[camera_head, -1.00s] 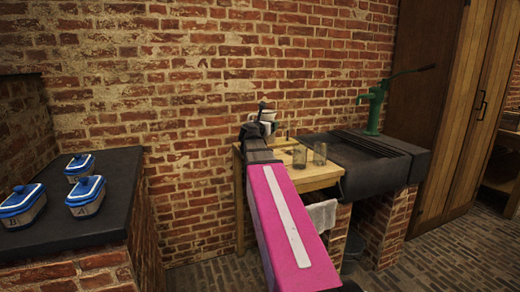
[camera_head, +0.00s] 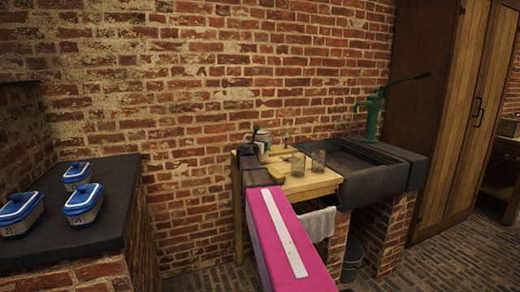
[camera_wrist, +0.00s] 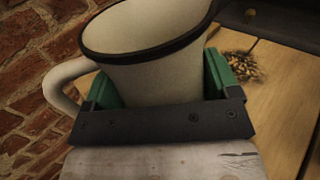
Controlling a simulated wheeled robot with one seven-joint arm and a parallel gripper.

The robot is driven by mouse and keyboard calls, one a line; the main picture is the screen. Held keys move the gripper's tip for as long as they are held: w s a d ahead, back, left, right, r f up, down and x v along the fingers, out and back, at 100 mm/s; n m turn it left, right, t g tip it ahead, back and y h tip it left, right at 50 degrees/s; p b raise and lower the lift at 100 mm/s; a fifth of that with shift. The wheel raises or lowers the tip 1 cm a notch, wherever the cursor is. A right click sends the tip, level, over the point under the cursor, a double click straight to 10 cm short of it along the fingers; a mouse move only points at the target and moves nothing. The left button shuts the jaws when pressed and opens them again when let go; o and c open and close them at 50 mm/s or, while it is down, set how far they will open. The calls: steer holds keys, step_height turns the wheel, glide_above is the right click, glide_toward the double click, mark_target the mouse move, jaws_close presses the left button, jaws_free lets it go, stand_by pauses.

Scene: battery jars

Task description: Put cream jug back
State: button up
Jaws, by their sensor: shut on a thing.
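The cream jug (camera_wrist: 145,60) has a dark rim and a handle at the left in the wrist view. My gripper (camera_wrist: 165,88) is shut on it, with one green finger on each side of its body. In the head view the jug (camera_head: 263,140) shows small, over the back left part of the wooden table (camera_head: 315,185), partly hidden by my arm. It is a little tilted in the wrist view. I cannot tell whether its base touches the table.
A dark sink (camera_head: 375,170) with a green pump (camera_head: 373,112) adjoins at the right. A towel (camera_head: 318,224) hangs in front. Blue-lidded jars (camera_head: 83,205) stand on a dark counter at the left.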

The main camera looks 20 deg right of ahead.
steer(key=shift+f, duration=1)
steer(key=shift+f, duration=0.1)
steer(key=o, duration=1.2)
